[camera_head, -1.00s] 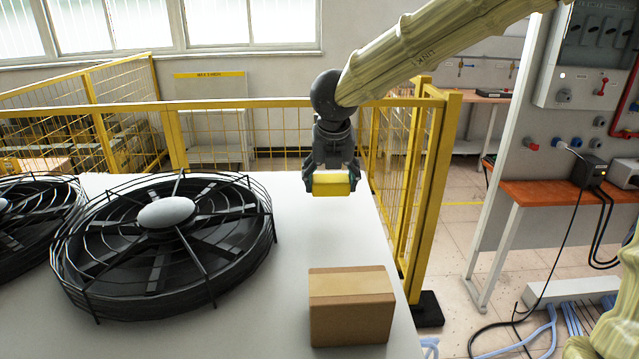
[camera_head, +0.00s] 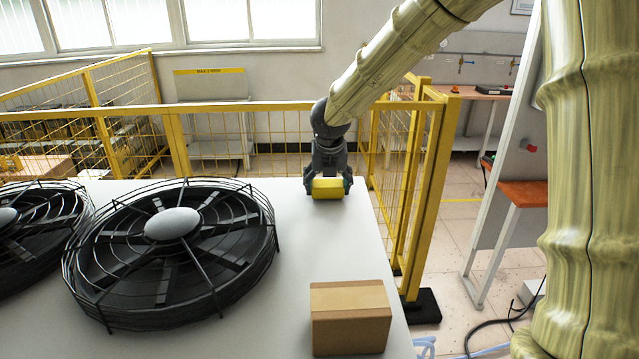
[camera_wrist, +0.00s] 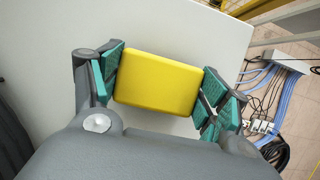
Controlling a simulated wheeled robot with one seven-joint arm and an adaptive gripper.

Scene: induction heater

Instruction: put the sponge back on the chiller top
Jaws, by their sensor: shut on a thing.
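The yellow sponge (camera_head: 328,187) is between the fingers of my gripper (camera_head: 328,184), near the far right part of the white chiller top (camera_head: 290,245). In the wrist view the sponge (camera_wrist: 157,82) lies between the green finger pads of my gripper (camera_wrist: 160,88), which is shut on it. The chiller top (camera_wrist: 150,25) shows behind the sponge. In the head view the sponge looks at or just above the surface; I cannot tell whether it touches.
A cardboard box (camera_head: 350,318) stands on the near right of the chiller top. A large black fan (camera_head: 172,225) fills the left, with a second fan (camera_head: 25,230) beyond. A yellow mesh fence (camera_head: 420,190) runs behind and right. The surface between fan and box is bare.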

